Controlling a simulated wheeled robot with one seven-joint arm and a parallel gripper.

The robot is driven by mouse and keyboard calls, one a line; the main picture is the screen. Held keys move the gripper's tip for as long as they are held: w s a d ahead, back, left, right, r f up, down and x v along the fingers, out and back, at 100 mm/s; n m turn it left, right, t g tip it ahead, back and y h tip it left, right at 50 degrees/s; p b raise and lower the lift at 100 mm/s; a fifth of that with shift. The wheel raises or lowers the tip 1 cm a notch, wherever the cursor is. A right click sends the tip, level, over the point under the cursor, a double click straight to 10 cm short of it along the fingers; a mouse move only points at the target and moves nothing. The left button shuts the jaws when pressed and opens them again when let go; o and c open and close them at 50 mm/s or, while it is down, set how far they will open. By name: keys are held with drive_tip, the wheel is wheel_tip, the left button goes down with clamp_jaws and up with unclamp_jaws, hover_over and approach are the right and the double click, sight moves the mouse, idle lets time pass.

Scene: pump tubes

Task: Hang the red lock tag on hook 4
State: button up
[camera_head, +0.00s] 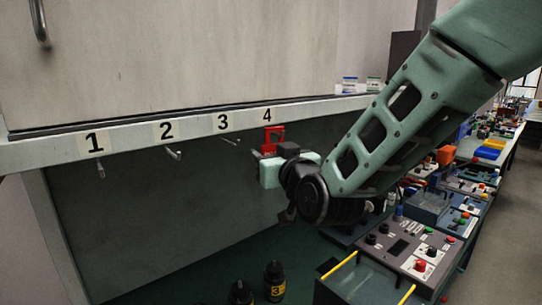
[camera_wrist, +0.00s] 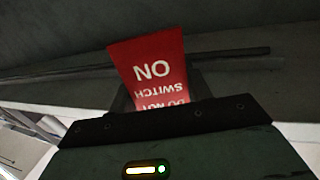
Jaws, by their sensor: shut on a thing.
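The red lock tag (camera_head: 274,132) is in my gripper (camera_head: 263,157), just below the label 4 (camera_head: 267,115) on the shelf edge. In the wrist view the tag (camera_wrist: 150,65) shows white lettering, upside down, and sticks out beyond the jaws. My gripper is shut on its near end. Hook 4 cannot be made out in the head view; the tag and gripper cover the place under its label. In the wrist view a dark thin bar (camera_wrist: 235,52) runs behind the tag. I cannot tell whether the tag touches a hook.
Hooks under label 1 (camera_head: 101,170), label 2 (camera_head: 174,154) and label 3 (camera_head: 231,141) are bare. Two dark bottles (camera_head: 274,281) stand on the bench below. Control boxes (camera_head: 415,255) stand at the right, under my arm. The space below the hooks is free.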

drive_tip(key=o, duration=1)
drive_tip(key=shift+o, duration=0.2)
drive_tip(key=shift+s, duration=0.1)
